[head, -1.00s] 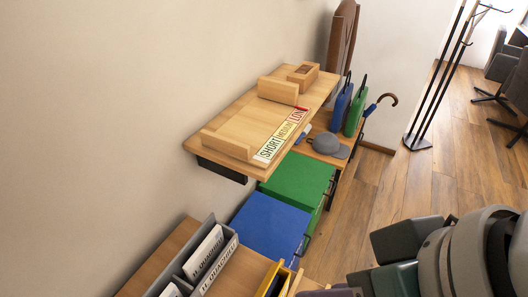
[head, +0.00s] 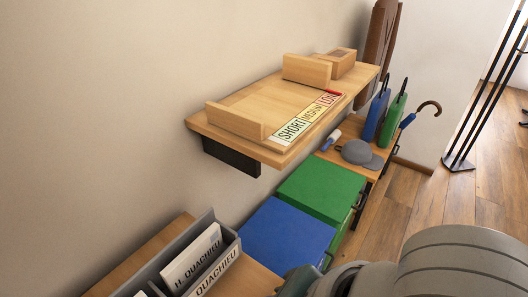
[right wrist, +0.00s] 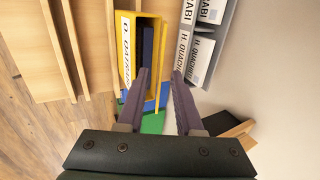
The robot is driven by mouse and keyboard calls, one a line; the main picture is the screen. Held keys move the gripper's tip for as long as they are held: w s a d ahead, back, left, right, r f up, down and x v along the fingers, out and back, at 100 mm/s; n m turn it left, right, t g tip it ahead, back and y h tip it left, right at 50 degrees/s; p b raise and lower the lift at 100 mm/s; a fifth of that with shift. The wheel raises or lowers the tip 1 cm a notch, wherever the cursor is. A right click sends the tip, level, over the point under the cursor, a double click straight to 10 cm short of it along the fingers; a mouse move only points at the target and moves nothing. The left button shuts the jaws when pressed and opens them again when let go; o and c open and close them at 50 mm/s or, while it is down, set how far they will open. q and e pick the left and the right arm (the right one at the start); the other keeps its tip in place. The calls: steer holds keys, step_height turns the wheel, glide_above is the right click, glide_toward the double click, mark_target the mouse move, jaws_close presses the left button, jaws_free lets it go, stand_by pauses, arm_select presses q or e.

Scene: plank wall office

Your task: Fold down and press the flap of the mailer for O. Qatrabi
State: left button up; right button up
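QATRABI. Something dark blue (right wrist: 148,42) is inside the box. My left gripper is not in view.
A grey holder (head: 232,247) with white H. QUACHIEU mailers (head: 192,258) stands at the lower left. It also shows in the right wrist view (right wrist: 222,50). Beyond are a blue box (head: 285,236), a green box (head: 322,188) and a wall shelf (head: 240,102) with wooden blocks.

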steer(key=shift+x, duration=1.15)
jaws_close()
steer(key=shift+d, duration=0.1)
stand_by(0.5)
